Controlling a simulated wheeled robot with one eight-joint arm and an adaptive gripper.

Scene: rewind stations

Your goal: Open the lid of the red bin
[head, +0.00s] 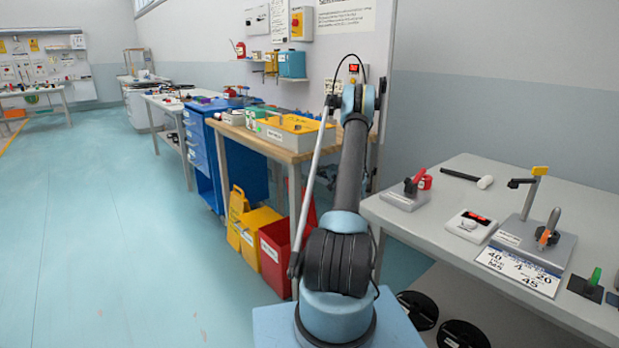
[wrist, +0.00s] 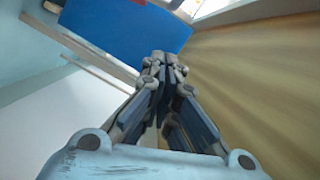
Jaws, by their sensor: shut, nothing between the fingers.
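The red bin (head: 275,262) stands on the floor under the wooden bench, partly hidden by my arm. Its top looks dark red, and a red upright panel (head: 309,214) rises at its back right. This panel may be the raised lid, but my arm covers much of it and I cannot be sure. In the wrist view my gripper (wrist: 160,66) is shut, with its fingertips together and nothing between them. The red bin does not show in the wrist view. In the head view my gripper is hidden behind my raised arm.
A yellow bin (head: 254,236) stands left of the red bin, with a yellow upright piece (head: 237,210) beside it. The wooden bench (head: 290,155) is above. A grey table (head: 440,208) with tools stands at right. The floor at left is clear.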

